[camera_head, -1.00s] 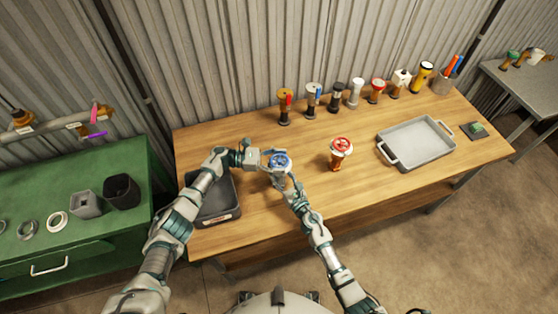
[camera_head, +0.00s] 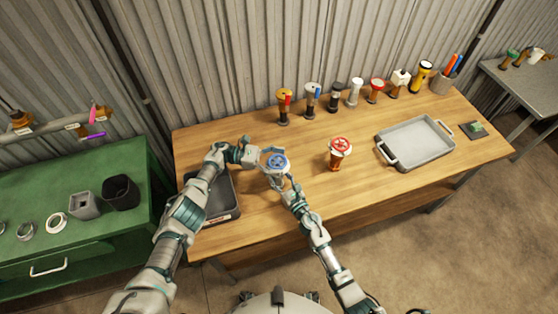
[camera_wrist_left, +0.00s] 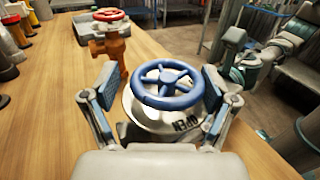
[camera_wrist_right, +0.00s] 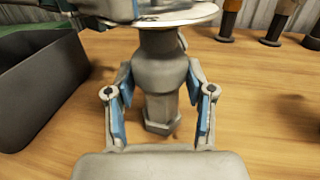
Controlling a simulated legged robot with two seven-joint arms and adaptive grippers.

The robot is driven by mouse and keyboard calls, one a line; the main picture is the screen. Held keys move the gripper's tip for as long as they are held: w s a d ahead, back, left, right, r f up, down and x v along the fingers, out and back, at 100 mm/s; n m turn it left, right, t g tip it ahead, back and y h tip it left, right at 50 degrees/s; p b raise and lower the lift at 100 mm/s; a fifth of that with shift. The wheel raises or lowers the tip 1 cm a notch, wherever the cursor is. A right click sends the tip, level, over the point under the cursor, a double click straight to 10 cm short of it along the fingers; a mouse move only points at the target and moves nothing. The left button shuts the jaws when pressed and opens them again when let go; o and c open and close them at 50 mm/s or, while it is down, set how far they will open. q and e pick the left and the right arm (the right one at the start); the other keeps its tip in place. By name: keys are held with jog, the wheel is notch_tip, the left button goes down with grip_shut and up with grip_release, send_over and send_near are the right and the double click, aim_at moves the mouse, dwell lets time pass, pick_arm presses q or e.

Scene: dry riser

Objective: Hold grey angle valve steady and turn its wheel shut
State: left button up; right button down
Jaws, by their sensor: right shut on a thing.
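The grey angle valve stands on the wooden bench with a blue wheel (camera_head: 277,163) on top. In the left wrist view the wheel (camera_wrist_left: 168,84) sits over a pale round plate marked "OPEN". My left gripper (camera_head: 267,156) is open, its blue pads on either side of the wheel; the left pad stands clear of the rim and the right pad is close to it. My right gripper (camera_head: 284,186) is shut on the grey valve body (camera_wrist_right: 160,75), below the plate.
An orange valve with a red wheel (camera_head: 341,146) stands to the right. A dark bin (camera_head: 222,212) lies under my left arm. A grey tray (camera_head: 384,153) is at the right. Several valves and a yellow flashlight (camera_head: 421,75) line the back edge.

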aim_at(278, 160)
pick_arm(q)
jog(key=shift+s+r, duration=0.1)
jog(key=shift+r, duration=0.1)
notch_tip(278, 160, up, 10)
jog(key=shift+f, duration=0.15)
dwell(0.5)
jog(key=shift+f, duration=0.1)
